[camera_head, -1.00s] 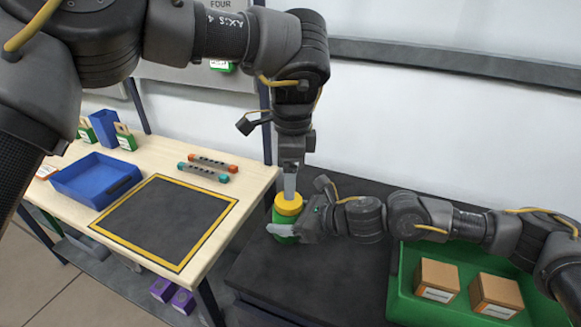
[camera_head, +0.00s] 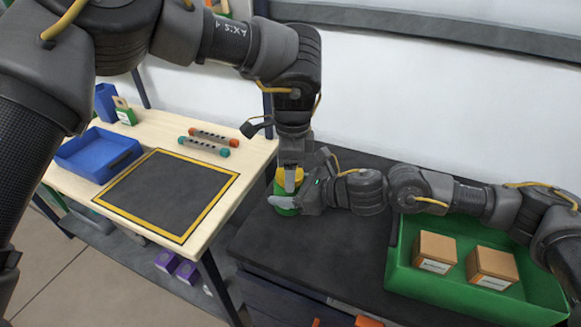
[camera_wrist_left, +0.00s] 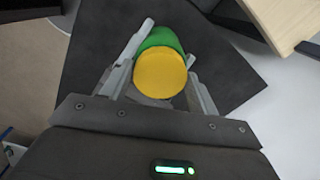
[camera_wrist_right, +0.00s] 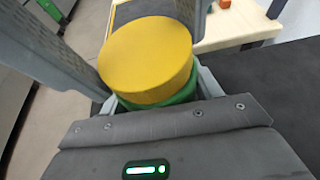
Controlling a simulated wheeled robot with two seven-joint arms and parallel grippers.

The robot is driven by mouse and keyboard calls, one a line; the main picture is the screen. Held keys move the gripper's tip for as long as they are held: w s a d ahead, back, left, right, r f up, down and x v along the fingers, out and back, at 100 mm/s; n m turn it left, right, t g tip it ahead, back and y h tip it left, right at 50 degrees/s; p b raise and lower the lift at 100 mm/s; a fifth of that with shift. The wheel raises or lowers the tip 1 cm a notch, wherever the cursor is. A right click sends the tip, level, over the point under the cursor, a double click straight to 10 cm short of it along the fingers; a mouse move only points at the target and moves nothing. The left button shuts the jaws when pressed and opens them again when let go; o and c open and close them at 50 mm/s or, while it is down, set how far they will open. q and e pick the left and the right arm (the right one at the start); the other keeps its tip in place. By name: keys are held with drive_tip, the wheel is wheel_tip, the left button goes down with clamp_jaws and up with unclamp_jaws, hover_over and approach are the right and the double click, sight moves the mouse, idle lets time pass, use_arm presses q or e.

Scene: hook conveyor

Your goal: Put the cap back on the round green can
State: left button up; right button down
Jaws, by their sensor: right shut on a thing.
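The round green can (camera_head: 286,209) stands on the dark table, with the yellow cap (camera_wrist_right: 147,60) on top of it. A green rim shows just below the cap in the right wrist view; I cannot tell whether the cap is fully seated. My right gripper (camera_head: 284,199) is shut on the can's body from the right. My left gripper (camera_head: 290,178) points down from above, its fingers open on either side of the cap. In the left wrist view the cap (camera_wrist_left: 160,73) lies between the two fingers, with gaps beside it.
A green tray (camera_head: 400,262) with two cardboard boxes (camera_head: 435,252) stands at the right. A wooden table at the left holds a blue bin (camera_head: 97,155), a yellow-bordered black mat (camera_head: 165,195) and two small bars (camera_head: 205,147). A gap separates the tables.

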use_arm(q)
drive_tip(key=c, duration=0.6)
drive_tip(key=m, duration=0.5)
drive_tip(key=shift+m, duration=0.3)
drive_tip(key=m, duration=0.7)
drive_tip(key=o, duration=1.1)
drive_tip(key=shift+c, duration=0.2)
drive_tip(key=shift+r, duration=0.1)
